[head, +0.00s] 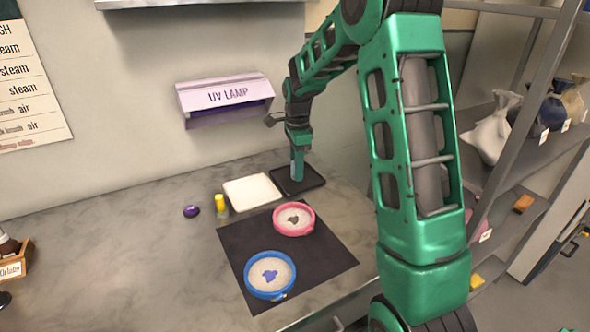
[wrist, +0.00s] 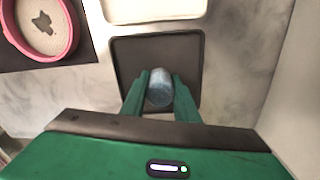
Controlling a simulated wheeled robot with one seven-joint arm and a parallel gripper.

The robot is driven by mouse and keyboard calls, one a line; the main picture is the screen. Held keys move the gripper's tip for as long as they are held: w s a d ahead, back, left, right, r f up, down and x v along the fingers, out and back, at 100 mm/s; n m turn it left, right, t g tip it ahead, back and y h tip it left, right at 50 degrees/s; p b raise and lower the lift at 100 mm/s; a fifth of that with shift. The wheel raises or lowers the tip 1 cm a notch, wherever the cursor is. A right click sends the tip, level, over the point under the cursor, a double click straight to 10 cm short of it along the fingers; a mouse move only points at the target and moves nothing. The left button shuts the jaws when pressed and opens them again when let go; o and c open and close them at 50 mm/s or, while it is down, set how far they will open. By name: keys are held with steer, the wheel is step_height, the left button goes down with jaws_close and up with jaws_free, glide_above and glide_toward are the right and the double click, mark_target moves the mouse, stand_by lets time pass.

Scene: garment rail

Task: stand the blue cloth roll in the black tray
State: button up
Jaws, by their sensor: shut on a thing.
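The blue cloth roll (head: 297,166) is upright between the fingers of my gripper (head: 297,150), over the black tray (head: 314,181). In the wrist view the roll (wrist: 159,90) shows end-on, with a green finger of my gripper (wrist: 160,88) on either side. The fingers are shut on it. The black tray (wrist: 127,60) lies flat beneath and around it in that view. The roll's lower end appears to be within the tray's outline. I cannot tell whether it touches the tray floor.
A white tray (head: 252,191) lies left of the black tray. A dark mat (head: 240,236) holds a pink hoop (head: 276,225) and a blue hoop (head: 249,281). A yellow bottle (head: 221,203) and a purple object (head: 191,211) stand further left. The UV lamp (head: 226,96) juts from the wall above.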

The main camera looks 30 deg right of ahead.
steer(key=o, duration=1.1)
step_height(320, 180, up, 12)
steer(key=shift+f, duration=0.1)
steer(key=shift+r, duration=0.2)
steer(key=shift+s, duration=0.25)
steer(key=s+d+r+n, duration=0.15)
steer(key=s+n, duration=0.25)
steer(key=s, duration=0.6)
steer(key=s+d+n, duration=0.2)
steer(key=s+n, duration=0.1)
steer(key=s, duration=0.8)
steer(key=s+a+f+n, duration=0.1)
steer(key=s+f+n, duration=0.2)
steer(key=s, duration=0.5)
steer(key=s+a+f+n, duration=0.1)
steer(key=s+f+n, duration=0.2)
steer(key=s, duration=0.6)
steer(key=shift+s+f+n, duration=0.15)
steer(key=shift+s+n, duration=0.1)
steer(key=shift+n, duration=0.35)
